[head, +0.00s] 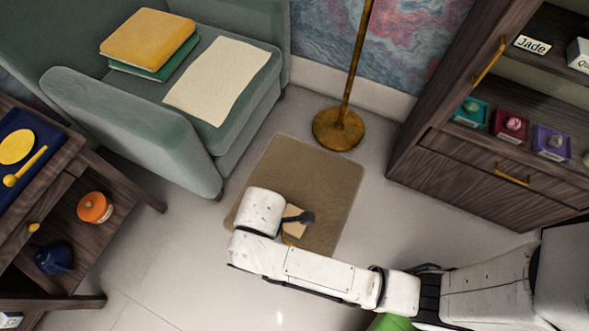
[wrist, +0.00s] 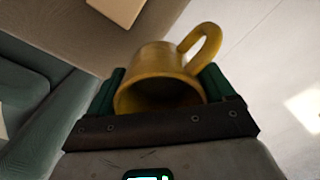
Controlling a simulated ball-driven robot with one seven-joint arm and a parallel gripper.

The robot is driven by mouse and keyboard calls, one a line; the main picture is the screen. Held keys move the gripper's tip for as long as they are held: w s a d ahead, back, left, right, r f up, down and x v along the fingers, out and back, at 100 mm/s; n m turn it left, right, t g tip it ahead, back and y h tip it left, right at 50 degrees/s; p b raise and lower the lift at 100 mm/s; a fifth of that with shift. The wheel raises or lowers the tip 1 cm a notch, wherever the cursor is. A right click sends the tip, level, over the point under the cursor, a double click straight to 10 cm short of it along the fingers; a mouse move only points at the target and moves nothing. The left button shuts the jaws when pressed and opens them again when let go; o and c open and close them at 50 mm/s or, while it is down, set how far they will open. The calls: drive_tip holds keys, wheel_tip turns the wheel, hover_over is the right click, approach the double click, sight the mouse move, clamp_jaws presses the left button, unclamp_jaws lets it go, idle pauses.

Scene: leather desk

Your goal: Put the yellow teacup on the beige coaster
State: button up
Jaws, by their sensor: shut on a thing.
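The yellow teacup (wrist: 150,78) is tilted in the wrist view, its dark mouth facing the camera and its handle at the upper right. My gripper (wrist: 165,88) is shut on it, with a green-padded finger on each side. A flat beige square, looking like the beige coaster (wrist: 118,8), is cut off by the top edge of the wrist view, apart from the cup. In the head view the coaster (head: 292,211) shows partly behind my wrist. My arm hides most of the gripper and cup there.
A brown mat (head: 330,185) lies on the pale floor around the coaster. A green armchair (head: 160,140) stands at the left, a brass lamp base (head: 338,128) behind, and a dark cabinet (head: 440,165) at the right. A wooden shelf table (head: 115,180) is at far left.

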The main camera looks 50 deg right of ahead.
drive_tip(key=d+f+b, duration=0.1)
drive_tip(key=d+f, duration=0.1)
drive_tip(key=d, duration=0.1)
drive_tip(key=d+f+b, duration=0.1)
drive_tip(key=d+f, duration=0.2)
drive_tip(key=w+d+f+b, duration=0.1)
drive_tip(key=d+f, duration=0.1)
drive_tip(key=d, duration=0.1)
drive_tip(key=shift+w+d+f, duration=0.1)
drive_tip(key=shift+d+f, duration=0.05)
drive_tip(key=shift+f, duration=0.15)
drive_tip(key=shift+d+f+b, duration=0.15)
drive_tip(key=shift+f+b, duration=0.2)
drive_tip(key=shift+f, duration=0.55)
drive_tip(key=shift+d+f+b, duration=0.15)
drive_tip(key=shift+f+b, duration=0.15)
drive_tip(key=shift+f, duration=0.6)
drive_tip(key=shift+f, duration=0.1)
drive_tip(key=o, duration=1.1)
